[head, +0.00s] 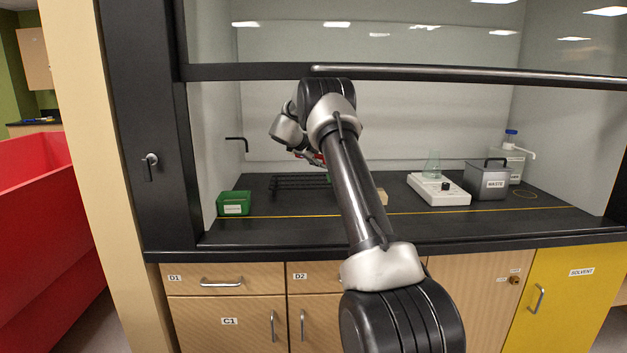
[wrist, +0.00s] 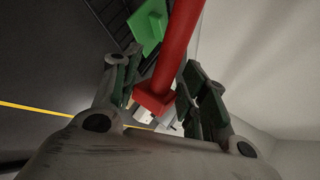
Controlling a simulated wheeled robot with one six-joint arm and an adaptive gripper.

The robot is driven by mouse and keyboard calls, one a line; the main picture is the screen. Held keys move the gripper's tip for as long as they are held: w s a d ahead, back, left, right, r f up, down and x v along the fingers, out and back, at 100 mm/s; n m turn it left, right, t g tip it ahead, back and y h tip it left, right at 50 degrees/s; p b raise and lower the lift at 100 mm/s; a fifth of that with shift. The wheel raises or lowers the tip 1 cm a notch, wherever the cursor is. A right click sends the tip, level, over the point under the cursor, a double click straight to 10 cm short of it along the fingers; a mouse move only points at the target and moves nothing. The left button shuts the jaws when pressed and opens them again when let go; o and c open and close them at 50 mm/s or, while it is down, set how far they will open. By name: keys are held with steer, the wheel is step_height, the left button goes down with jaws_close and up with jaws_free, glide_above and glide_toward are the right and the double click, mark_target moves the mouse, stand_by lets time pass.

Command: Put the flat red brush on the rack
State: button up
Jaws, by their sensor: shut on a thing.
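The flat red brush (wrist: 178,50) is held between the two fingers of my gripper (wrist: 158,82) in the wrist view. Its long red part runs up past the top of that picture, and a wider red block sits between the fingers. In the head view only a bit of red (head: 320,158) shows by my gripper (head: 308,156), partly behind my arm. The black wire rack (head: 290,183) stands on the hood's worktop, below my gripper in the picture. Part of the rack (wrist: 112,18) also shows at the top of the wrist view. The brush appears clear of it.
A green flat piece (wrist: 148,30) shows by the rack. A green bin (head: 234,208) stands left of the rack. A white device (head: 438,194) with a flask, a grey waste box (head: 486,184) and a bottle (head: 512,165) stand right. The sash bar (head: 450,75) crosses above.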

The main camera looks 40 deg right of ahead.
steer(key=shift+w, duration=0.25)
steer(key=shift+w+f, duration=0.1)
steer(key=shift+f, duration=0.25)
glide_toward(320, 185)
steer(key=s+d, duration=0.2)
steer(key=d, duration=0.1)
steer(key=s+d+f, duration=0.1)
steer(key=shift+s+d, duration=0.1)
steer(key=shift+d, duration=0.3)
steer(key=shift+f, duration=0.2)
steer(key=shift+f, duration=0.4)
steer(key=o, duration=1.3)
